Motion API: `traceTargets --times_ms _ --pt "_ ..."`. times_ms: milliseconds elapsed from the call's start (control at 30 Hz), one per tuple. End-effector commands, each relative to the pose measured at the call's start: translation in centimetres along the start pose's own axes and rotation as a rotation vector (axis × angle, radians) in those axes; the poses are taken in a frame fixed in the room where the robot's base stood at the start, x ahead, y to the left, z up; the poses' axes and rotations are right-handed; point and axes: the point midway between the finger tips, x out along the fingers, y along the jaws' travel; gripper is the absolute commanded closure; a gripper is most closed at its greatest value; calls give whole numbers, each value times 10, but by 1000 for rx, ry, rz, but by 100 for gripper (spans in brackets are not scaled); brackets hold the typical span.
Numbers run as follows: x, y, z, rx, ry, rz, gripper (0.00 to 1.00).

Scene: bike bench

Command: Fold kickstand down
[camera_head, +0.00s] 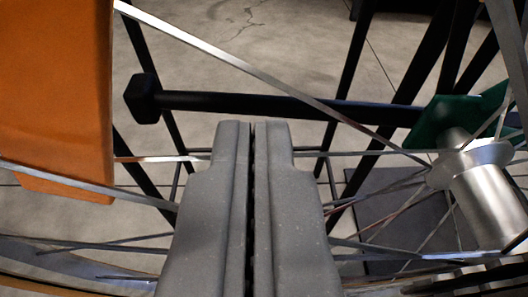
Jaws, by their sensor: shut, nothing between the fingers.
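The kickstand (235,103) is a black bar lying almost level across the picture. Its blocky black foot (142,98) is at the left end, and its right end meets a green bracket (455,120) near the wheel hub. My gripper (252,125) is shut and empty, pointing up the picture from the bottom centre. Its fingertips lie just below the bar in the picture, nearer the foot than the bracket. I cannot tell whether they touch it or how much depth separates them.
A silver wheel hub (480,185) is at the right, with thin spokes (245,68) crossing around my gripper and the bar. An orange panel (55,85) fills the upper left. Dark frame tubes (355,75) stand behind. Grey floor (215,45) shows beyond.

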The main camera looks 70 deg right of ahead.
Motion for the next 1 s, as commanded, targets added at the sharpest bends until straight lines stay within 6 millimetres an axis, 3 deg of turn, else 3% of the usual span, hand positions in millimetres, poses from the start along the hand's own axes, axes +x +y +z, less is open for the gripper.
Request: traceTargets --times_ms 300,400,667,1000 --pt "62 0 4 0 -2 0 100" --pt "74 -1 11 1 -1 -2 100" --pt "91 0 28 -1 -1 -1 100" --pt "93 -1 29 0 -1 -2 100"
